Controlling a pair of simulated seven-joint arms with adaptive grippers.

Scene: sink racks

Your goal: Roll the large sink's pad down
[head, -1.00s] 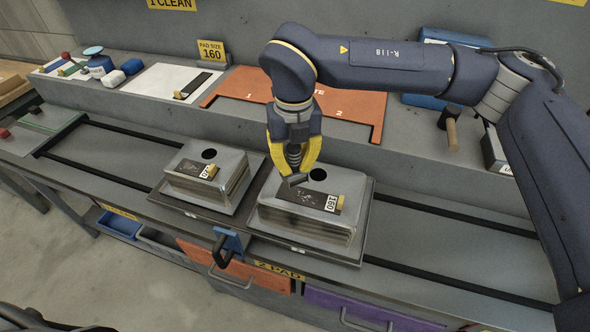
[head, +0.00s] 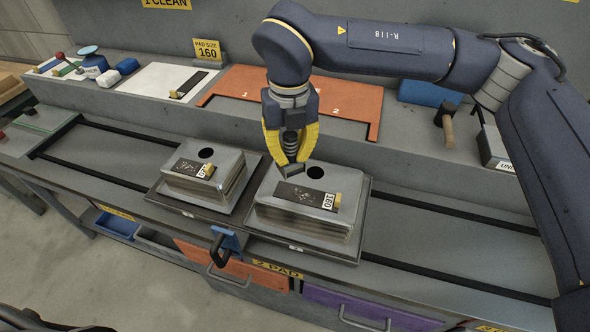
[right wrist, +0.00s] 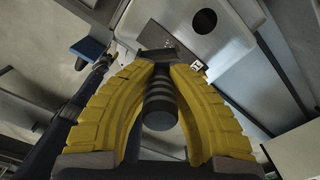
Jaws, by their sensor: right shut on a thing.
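The large sink (head: 310,229), an upturned steel basin on the right, has a dark pad (head: 296,192) on its top, marked 160, with a yellow tab (head: 337,200) at its right end. The pad lies flat as far as I can see. My right gripper (head: 291,157) is shut on a dark roller with a ribbed handle (head: 291,145) and grey head (head: 291,171). It holds it upright by the pad's left back edge; I cannot tell whether the head touches. The roller also shows between the fingers in the right wrist view (right wrist: 161,105). My left gripper is not in view.
The smaller sink (head: 203,176) with its own pad (head: 195,169) stands close on the left. An orange template board (head: 250,88), a mallet (head: 447,125) and a grey box (head: 492,147) are on the back shelf. The bench right of the large sink is clear apart from rails.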

